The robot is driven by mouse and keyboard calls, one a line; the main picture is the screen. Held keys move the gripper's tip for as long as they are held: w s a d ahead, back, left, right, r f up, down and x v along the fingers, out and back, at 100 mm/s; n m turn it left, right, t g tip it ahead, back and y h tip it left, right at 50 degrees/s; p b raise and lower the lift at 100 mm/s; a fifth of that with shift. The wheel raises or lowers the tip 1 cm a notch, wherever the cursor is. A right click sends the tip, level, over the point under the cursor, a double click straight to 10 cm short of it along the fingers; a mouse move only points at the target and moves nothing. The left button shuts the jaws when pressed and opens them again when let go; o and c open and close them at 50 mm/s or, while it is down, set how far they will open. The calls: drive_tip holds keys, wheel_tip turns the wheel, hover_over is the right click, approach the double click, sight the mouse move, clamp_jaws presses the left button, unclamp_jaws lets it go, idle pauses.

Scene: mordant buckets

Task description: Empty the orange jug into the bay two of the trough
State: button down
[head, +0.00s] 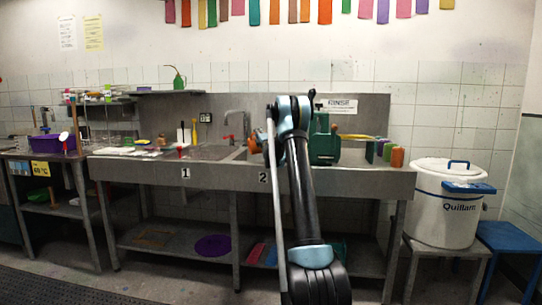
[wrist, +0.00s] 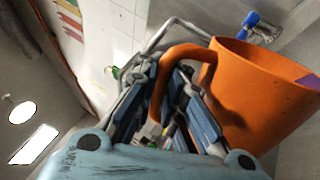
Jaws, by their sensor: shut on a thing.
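The orange jug (wrist: 255,95) fills the right of the wrist view, with a purple patch near its right edge. My gripper (wrist: 168,82) is shut on the jug's handle, with a finger on each side. In the head view my arm hides most of the jug; a bit of orange (head: 254,145) shows beside the wrist, above the trough. The steel trough (head: 222,174) has front labels 1 and 2. Bay two is behind my arm near label 2 (head: 262,178), mostly hidden. The jug's contents and exact tilt cannot be told.
A tap (head: 237,122) stands at the trough's back, near the middle. A green machine (head: 324,145) and several coloured pots (head: 385,150) stand on the right worktop. A white Quillam bucket (head: 447,205) stands farther right. A purple tub (head: 52,144) is at the left.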

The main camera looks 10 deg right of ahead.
sight(252, 135)
drive_tip(key=shift+w+d+r+m+t+h+b, duration=0.15)
drive_tip(key=shift+d+r+m+h+b, duration=0.2)
drive_tip(key=shift+d+m+b, duration=0.35)
drive_tip(key=shift+w+d+r+m+t+h+b, duration=0.15)
drive_tip(key=shift+d+r+m+h+b, duration=0.2)
drive_tip(key=shift+d+m, duration=0.5)
idle(0.9)
drive_tip(key=a+f+n+y, duration=0.1)
drive_tip(key=a+n, duration=0.1)
drive_tip(key=a+f+n+y, duration=0.1)
drive_tip(key=a+n, duration=0.1)
drive_tip(key=s+a+f+n+g, duration=0.1)
drive_tip(key=a+n, duration=0.1)
drive_tip(key=shift+a+f+y, duration=0.15)
drive_tip(key=shift+a+y, duration=0.25)
drive_tip(key=s+a+f+n+g+y+p, duration=0.1)
drive_tip(key=a+f+n+g+p, duration=0.4)
drive_tip(key=a+n, duration=0.5)
drive_tip(key=shift+s+a+f+n, duration=0.15)
drive_tip(key=shift+a+f+n, duration=0.2)
drive_tip(key=shift+f+n, duration=1.5)
drive_tip(key=shift+r+n+p, duration=0.3)
drive_tip(key=shift+r+n, duration=0.4)
drive_tip(key=shift+r, duration=0.1)
